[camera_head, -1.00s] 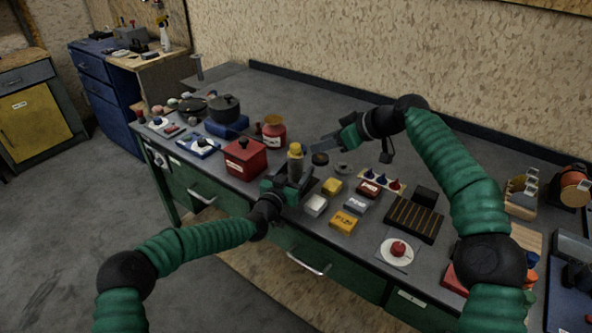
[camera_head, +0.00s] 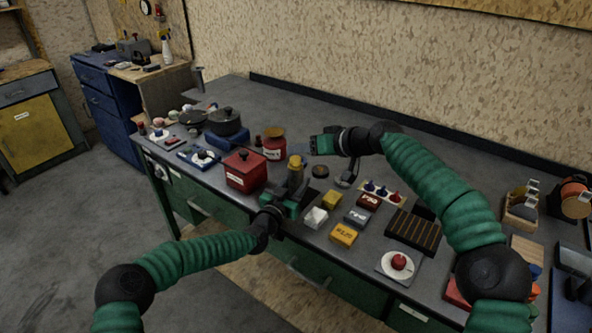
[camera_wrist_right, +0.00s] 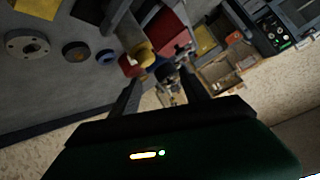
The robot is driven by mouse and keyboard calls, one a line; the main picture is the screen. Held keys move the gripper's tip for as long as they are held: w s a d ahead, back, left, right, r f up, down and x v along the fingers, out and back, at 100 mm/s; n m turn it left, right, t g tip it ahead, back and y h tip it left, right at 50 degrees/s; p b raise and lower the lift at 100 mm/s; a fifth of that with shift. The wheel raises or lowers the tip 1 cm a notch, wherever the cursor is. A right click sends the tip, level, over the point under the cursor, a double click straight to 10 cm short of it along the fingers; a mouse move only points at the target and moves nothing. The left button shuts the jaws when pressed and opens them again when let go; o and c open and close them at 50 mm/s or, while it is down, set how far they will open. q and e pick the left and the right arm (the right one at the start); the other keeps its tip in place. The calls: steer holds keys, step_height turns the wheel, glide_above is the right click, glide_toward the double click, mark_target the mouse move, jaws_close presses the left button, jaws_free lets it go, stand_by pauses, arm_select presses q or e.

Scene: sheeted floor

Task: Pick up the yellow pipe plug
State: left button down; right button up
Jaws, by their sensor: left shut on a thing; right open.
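A yellow upright cylindrical piece (camera_head: 296,164), apparently the yellow pipe plug, stands at my left gripper (camera_head: 291,193) near the front edge of the workbench. My left gripper is shut on it. The piece's lower part is hidden by the gripper, so I cannot tell whether it touches the bench. My right gripper (camera_head: 318,146) is open and empty above the bench, behind and slightly right of the yellow piece. In the right wrist view the right gripper's dark fingers (camera_wrist_right: 157,95) are spread apart.
A red lidded box (camera_head: 244,171) and a red can (camera_head: 274,148) with an orange-yellow top stand left of the yellow piece. A dark ring (camera_head: 320,171) lies right of it. Small yellow, white and grey boxes (camera_head: 343,234) lie further right. The bench's back strip is mostly clear.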

steer(key=a+m+t, duration=0.2)
steer(key=a+m, duration=0.3)
steer(key=m, duration=0.2)
steer(key=m+t+h, duration=0.7)
steer(key=m+t, duration=0.1)
steer(key=m, duration=2.5)
glide_toward(296, 162)
steer(key=w, duration=0.4)
steer(key=w+a, duration=0.1)
steer(key=w, duration=0.6)
steer(key=shift+w+a, duration=0.15)
steer(key=shift+w, duration=0.15)
jaws_close()
